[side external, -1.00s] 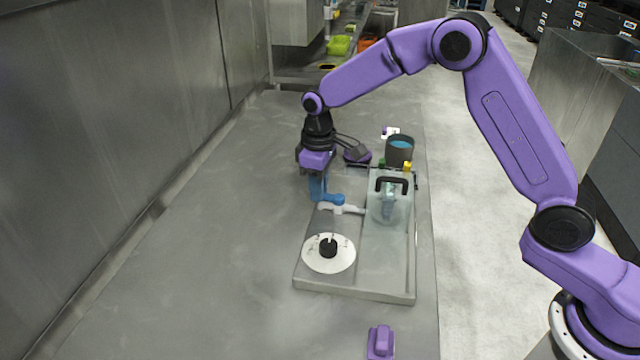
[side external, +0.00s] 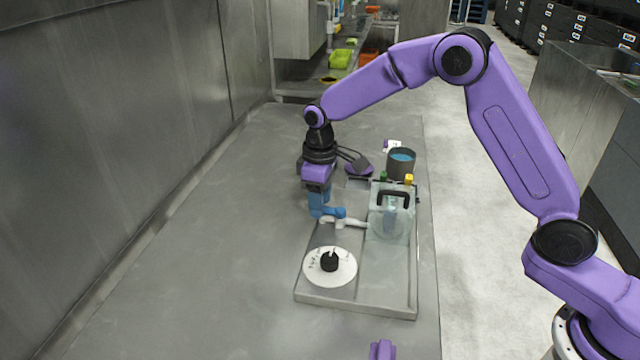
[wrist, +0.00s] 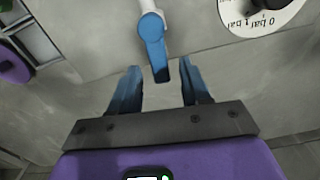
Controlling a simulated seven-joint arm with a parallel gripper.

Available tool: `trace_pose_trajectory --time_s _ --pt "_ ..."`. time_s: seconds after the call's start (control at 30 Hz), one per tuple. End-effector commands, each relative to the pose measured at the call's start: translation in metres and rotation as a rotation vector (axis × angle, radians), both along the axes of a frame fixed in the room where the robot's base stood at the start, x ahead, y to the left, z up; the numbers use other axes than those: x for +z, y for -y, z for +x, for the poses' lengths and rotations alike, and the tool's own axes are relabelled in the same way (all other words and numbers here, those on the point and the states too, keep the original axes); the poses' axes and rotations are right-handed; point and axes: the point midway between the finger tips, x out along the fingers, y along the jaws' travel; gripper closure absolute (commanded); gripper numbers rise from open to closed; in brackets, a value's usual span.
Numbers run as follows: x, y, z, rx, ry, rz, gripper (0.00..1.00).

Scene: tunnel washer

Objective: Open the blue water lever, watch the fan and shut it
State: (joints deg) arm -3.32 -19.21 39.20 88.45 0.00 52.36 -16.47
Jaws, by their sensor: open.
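The blue lever (side external: 333,212) sits on a white pipe (side external: 352,222) on the grey tray (side external: 355,304). In the wrist view the lever (wrist: 154,38) points toward my gripper, its free end between or just short of the open fingertips. My gripper (wrist: 160,75) has blue fingers spread apart, one on each side of the lever's end; contact is not visible. From the side my gripper (side external: 318,203) is low beside the lever. A clear housing (side external: 389,218) with a round part inside stands right of the pipe; whether a fan turns there cannot be told.
A grey pot of blue liquid (side external: 401,163) stands behind the housing. A purple object (side external: 382,350) lies in front. The bench's left side is clear.

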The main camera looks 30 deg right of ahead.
Motion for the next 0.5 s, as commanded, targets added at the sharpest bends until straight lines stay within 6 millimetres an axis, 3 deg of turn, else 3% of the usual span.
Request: trace_pose_trajectory --time_s 0.17,0.5 --pt "0.019 0.0 0.001 0.0 0.004 0.002 0.53" --pt "0.09 0.0 0.001 0.0 0.007 0.003 0.53"
